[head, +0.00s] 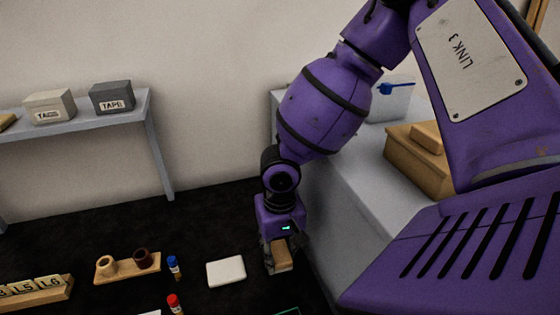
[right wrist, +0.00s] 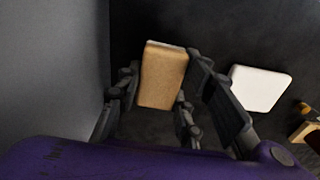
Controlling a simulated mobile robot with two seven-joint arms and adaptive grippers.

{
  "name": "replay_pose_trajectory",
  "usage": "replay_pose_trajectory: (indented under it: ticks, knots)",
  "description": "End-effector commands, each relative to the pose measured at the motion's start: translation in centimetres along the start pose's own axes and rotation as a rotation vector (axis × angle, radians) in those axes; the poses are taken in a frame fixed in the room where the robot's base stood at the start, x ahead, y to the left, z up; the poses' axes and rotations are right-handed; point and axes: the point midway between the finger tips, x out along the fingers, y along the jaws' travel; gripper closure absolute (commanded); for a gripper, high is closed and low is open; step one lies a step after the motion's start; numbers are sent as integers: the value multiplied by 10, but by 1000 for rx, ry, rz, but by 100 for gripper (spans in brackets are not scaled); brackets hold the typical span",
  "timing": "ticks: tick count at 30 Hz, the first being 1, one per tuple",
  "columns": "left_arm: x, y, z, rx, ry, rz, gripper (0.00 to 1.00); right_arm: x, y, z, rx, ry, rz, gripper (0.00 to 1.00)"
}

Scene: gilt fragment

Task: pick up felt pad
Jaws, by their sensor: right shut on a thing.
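The felt pad (head: 283,258) is a tan, wood-coloured block. In the right wrist view the felt pad (right wrist: 163,78) shows a thin pale layer along its far edge. My right gripper (head: 279,252) points down and is shut on it, with the pad between its dark fingers. The right gripper (right wrist: 160,98) also shows in the right wrist view, with fingers on both sides of the pad. I cannot tell whether the pad touches the dark surface below. My left gripper is not in view.
A white flat block (head: 226,271) lies left of my right gripper. Further left are a blue-capped marker (head: 174,267), a red-capped marker (head: 174,303) and a wooden holder (head: 127,268) with cups. A grey bench (head: 350,215) stands close on the right. Dark surface behind is clear.

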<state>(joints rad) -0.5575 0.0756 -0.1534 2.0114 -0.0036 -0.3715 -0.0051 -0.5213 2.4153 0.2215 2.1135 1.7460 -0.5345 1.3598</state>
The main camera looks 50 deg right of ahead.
Motion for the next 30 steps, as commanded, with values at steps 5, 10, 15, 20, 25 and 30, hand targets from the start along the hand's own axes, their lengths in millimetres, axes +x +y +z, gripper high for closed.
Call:
replay_pose_trajectory:
  ticks: [5,10,15,20,25,30]
  knots:
    - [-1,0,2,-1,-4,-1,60,-1,0,0,0,0,-1,91]
    - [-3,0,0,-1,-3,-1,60,-11,-1,-1,0,4,-4,91]
    - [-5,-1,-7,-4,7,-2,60,-39,-2,-2,1,6,-8,91]
    - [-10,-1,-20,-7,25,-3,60,-80,-2,-2,1,8,-10,91]
    - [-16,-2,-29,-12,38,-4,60,-122,-2,-1,1,7,-8,91]
    - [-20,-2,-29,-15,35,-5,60,-154,-1,-1,0,5,-5,91]
